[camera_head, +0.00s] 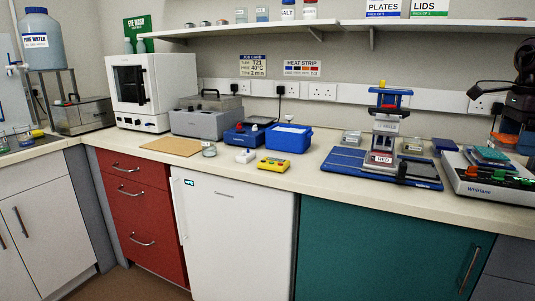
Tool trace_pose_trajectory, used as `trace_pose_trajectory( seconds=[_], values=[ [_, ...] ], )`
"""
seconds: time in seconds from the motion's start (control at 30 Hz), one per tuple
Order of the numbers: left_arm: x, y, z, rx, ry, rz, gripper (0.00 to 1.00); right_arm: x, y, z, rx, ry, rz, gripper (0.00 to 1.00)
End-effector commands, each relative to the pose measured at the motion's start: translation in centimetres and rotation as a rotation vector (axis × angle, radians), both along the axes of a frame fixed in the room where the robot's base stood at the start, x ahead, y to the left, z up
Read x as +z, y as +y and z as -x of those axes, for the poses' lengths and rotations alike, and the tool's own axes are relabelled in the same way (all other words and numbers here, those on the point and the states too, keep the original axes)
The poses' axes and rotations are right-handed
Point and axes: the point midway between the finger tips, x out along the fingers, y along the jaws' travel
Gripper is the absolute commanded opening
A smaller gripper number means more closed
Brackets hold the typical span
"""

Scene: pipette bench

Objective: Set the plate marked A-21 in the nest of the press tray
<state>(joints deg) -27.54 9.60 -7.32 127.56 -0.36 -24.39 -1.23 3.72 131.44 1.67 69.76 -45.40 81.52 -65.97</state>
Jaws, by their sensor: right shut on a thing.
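My right gripper (508,143) is at the right edge, low over the white Whirlane device. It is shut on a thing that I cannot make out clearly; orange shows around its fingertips. A teal-topped plate (490,155) shows just left of and below the gripper, over the device. I cannot read the mark A-21 on any plate. The press (385,125), with a blue top and a grey body, stands upright on a blue base (343,160) right of the middle. A label, apparently RED, is on its lower front. Its nest cannot be made out. My left gripper is not in view.
The white Whirlane device (480,186) stands right of the press. Small boxes (412,145) stand behind and beside the press. A blue tub (289,137) and a yellow device (273,164) are to the left. The counter between tub and press is clear. A shelf (330,28) hangs above.

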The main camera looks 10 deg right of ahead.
Motion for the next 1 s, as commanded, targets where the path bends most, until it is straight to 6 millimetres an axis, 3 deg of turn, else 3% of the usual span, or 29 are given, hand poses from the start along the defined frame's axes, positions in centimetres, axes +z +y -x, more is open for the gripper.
trace_pose_trajectory(
  seconds=[0.27,0.7,1.0],
  values=[
    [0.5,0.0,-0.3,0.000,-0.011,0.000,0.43,-0.5,-0.7,1.4,0.021,-0.005,-0.004,0.63],
    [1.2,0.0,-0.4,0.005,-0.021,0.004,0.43,-3.5,-2.5,5.6,0.115,-0.007,-0.002,0.63],
    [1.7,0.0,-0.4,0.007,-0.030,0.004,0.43,-5.2,-2.8,7.1,0.163,-0.004,-0.001,0.63]
  ],
)
